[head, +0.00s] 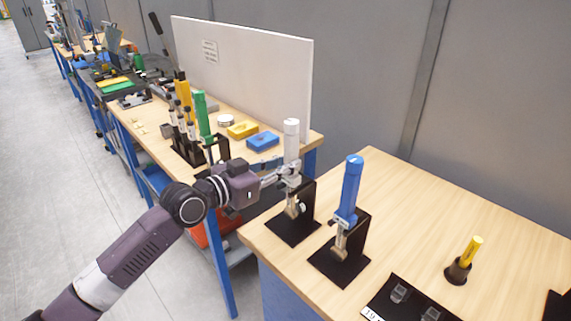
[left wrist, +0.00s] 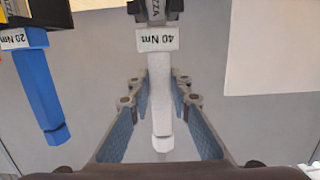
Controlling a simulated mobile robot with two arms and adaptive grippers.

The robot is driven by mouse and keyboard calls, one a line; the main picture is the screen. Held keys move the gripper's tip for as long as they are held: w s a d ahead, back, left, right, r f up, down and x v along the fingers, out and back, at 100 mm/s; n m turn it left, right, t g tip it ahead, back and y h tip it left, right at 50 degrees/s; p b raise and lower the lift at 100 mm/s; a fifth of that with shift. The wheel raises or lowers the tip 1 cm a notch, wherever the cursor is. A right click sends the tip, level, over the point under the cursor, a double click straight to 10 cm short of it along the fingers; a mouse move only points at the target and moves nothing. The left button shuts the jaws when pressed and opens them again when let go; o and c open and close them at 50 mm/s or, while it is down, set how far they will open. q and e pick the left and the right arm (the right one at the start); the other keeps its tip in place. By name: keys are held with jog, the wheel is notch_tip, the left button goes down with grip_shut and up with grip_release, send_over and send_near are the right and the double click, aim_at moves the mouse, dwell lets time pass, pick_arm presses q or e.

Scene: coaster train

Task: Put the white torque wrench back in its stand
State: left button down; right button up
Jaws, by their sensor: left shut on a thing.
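The white torque wrench (head: 291,140) stands upright at the black stand (head: 293,232) near the left end of the nearer wooden table. Its metal head shows low in front of the stand's upright plate; I cannot tell if it rests fully in the holder. My left gripper (head: 283,178) is shut on the wrench's handle from the left. In the left wrist view the white handle (left wrist: 160,100), with a "40 Nm" label, runs between the two fingers (left wrist: 163,108). My right gripper is not in view.
A blue torque wrench (head: 349,190), labelled 20 Nm in the left wrist view, stands in a similar black stand close to the right. A yellow-handled tool (head: 472,250) stands further right. A second table at left holds a green tool (head: 202,115), blue block (head: 263,141) and white panel (head: 240,65).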

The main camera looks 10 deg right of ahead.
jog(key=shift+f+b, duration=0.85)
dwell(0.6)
